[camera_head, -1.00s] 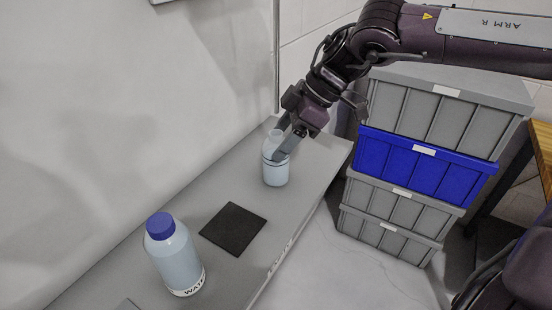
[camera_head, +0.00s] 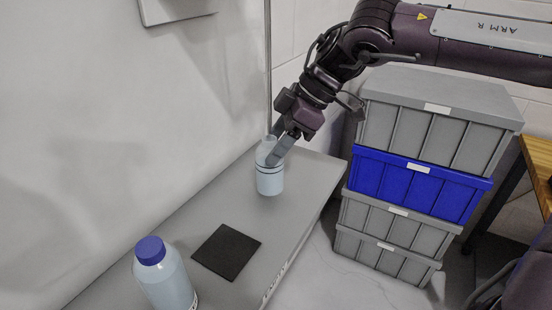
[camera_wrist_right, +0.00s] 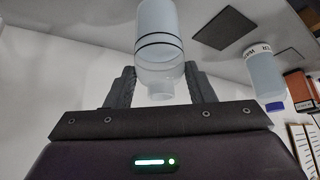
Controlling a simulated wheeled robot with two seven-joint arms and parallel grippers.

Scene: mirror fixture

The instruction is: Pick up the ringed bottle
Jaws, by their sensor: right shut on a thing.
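The ringed bottle (camera_head: 270,181) is pale and translucent, with dark rings around its body and a narrower neck. It stands upright over the far end of the grey table in the head view. My right gripper (camera_head: 275,156) is shut on its upper part from above, and a finger hides some of the shoulder. In the right wrist view the bottle (camera_wrist_right: 158,45) appears upside down between the two fingers (camera_wrist_right: 160,88). I cannot tell for sure whether its base touches the table. My left gripper is not in view.
The grey table (camera_head: 300,185) runs along a pale wall. A dark square mat (camera_head: 227,251) lies nearer, and a blue-capped bottle (camera_head: 165,280) stands at front left. Stacked grey and blue crates (camera_head: 420,185) stand right of the table. A wooden table (camera_head: 540,160) is at far right.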

